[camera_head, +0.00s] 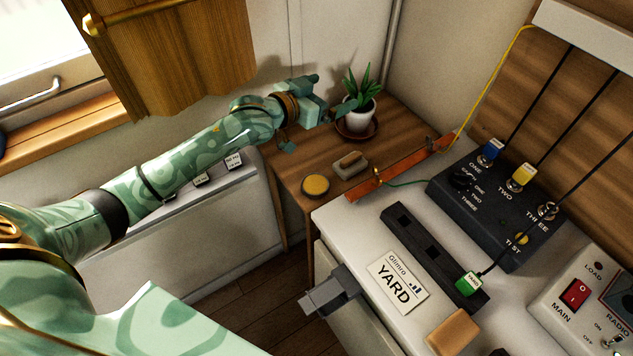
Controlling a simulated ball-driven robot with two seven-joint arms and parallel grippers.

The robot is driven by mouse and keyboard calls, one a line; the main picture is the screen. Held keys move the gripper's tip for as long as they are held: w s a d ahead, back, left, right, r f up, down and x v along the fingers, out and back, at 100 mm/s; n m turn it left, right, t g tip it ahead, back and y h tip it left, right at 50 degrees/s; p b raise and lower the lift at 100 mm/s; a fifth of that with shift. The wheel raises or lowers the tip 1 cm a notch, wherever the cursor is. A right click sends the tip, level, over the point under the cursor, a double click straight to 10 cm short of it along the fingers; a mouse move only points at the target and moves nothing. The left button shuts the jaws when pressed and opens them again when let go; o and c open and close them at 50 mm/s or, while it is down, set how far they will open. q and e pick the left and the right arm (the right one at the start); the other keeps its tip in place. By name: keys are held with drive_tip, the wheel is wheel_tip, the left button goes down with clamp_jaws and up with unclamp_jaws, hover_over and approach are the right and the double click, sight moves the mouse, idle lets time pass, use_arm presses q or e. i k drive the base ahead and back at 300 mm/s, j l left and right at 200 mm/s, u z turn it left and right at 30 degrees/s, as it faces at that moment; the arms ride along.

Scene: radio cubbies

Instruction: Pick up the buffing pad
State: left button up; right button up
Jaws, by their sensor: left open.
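A grey block with a wooden grip on top (350,165), which looks like the buffing pad, lies on the small wooden side table near its right edge. A round yellow disc with a dark rim (316,186) lies apart from it, at the table's front; I cannot tell whether it is a tin or a pad. My left gripper (318,126) is open and empty, above the back of the table, behind and left of the grey block. It is apart from both. My right gripper is not in view.
A potted plant (361,113) on a brown saucer stands close beside my left gripper. An orange-brown bar (392,173) lies along the white counter (345,222), just right of the grey block. A black switch box (497,210) with cables stands farther right.

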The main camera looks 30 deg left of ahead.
sight(350, 165)
drive_tip(key=k, duration=1)
